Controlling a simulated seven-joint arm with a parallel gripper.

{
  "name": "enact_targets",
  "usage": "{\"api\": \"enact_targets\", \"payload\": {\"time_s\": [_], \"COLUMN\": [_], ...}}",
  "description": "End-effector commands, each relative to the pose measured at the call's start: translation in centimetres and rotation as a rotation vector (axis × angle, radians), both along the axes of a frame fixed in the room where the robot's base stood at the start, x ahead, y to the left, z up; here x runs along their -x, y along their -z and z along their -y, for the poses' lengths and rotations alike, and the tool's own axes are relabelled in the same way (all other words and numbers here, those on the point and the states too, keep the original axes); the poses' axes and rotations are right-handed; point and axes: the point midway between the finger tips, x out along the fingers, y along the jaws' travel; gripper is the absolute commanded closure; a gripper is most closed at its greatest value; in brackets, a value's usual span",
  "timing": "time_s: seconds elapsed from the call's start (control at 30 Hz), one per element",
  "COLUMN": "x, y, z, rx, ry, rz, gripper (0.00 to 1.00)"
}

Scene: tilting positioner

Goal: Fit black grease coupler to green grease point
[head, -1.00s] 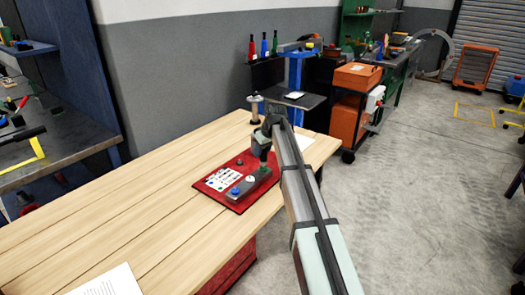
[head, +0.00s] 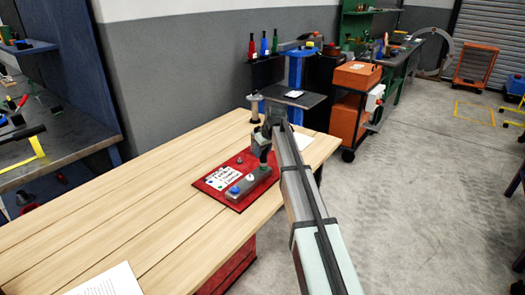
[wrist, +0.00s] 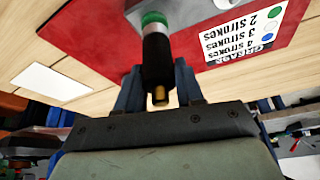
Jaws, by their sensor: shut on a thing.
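The black grease coupler (wrist: 157,62) is held between the blue fingers of my gripper (wrist: 160,90), with a brass end showing between them. Its grey collar points at the green grease point (wrist: 153,19), a green ring at the end of the grey block. Collar and ring line up and look in contact; I cannot tell whether the coupler is fully seated. In the head view my gripper (head: 263,150) is over the far end of the grey block (head: 243,187), which also carries a blue point (head: 234,190) and a white point (head: 250,178). My gripper partly hides the green point there.
The block sits on a red mat (head: 238,207) on the wooden table (head: 130,205). A label card (head: 221,178) lies left of the block, with a small dark round part (head: 238,161) beyond it. A spool-like post (head: 254,108) stands farther back.

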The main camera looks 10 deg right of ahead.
Motion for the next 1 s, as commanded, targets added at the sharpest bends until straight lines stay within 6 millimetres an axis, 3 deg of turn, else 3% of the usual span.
{"api": "enact_targets", "payload": {"time_s": [0.83, 0.87, 1.0], "x": [0.0, 0.0, 0.0], "y": [1.1, 1.2, 1.2], "z": [0.0, 0.0, 0.0], "rx": [0.0, 0.0, 0.0], "ry": [0.0, 0.0, 0.0], "rz": [0.0, 0.0, 0.0], "gripper": [1.0, 0.61, 0.48]}}
